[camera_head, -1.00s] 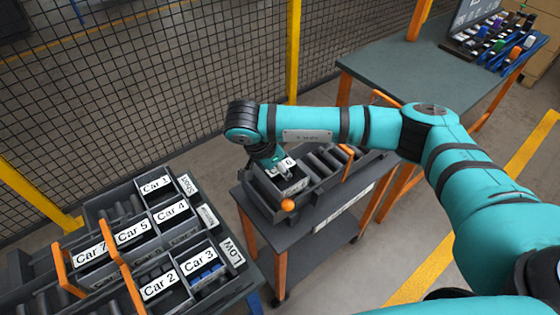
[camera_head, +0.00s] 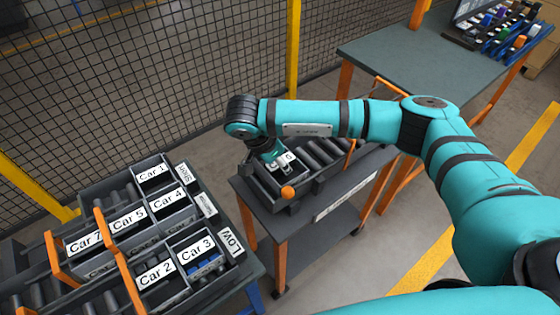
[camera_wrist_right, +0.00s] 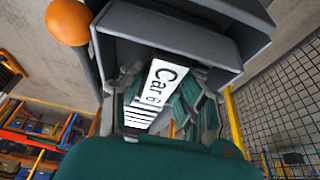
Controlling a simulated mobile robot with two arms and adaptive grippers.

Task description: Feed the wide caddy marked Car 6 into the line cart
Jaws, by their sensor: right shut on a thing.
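The caddy marked Car 6 (camera_wrist_right: 162,84) is a dark grey open box with a white label, large in the right wrist view. In the head view the caddy is partly hidden by my right gripper (camera_head: 277,164), at the left end of the line cart. My right gripper is shut on the caddy from above. I cannot tell whether the caddy rests on the rollers. My left gripper is not in view.
A rack at the left holds caddies marked Car 1 (camera_head: 151,173), Car 2 (camera_head: 155,274), Car 3 (camera_head: 194,250) and others. A LOW sign (camera_head: 231,241) is on its edge. A mesh fence (camera_head: 180,80) stands behind. A workbench (camera_head: 410,60) is at the back right.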

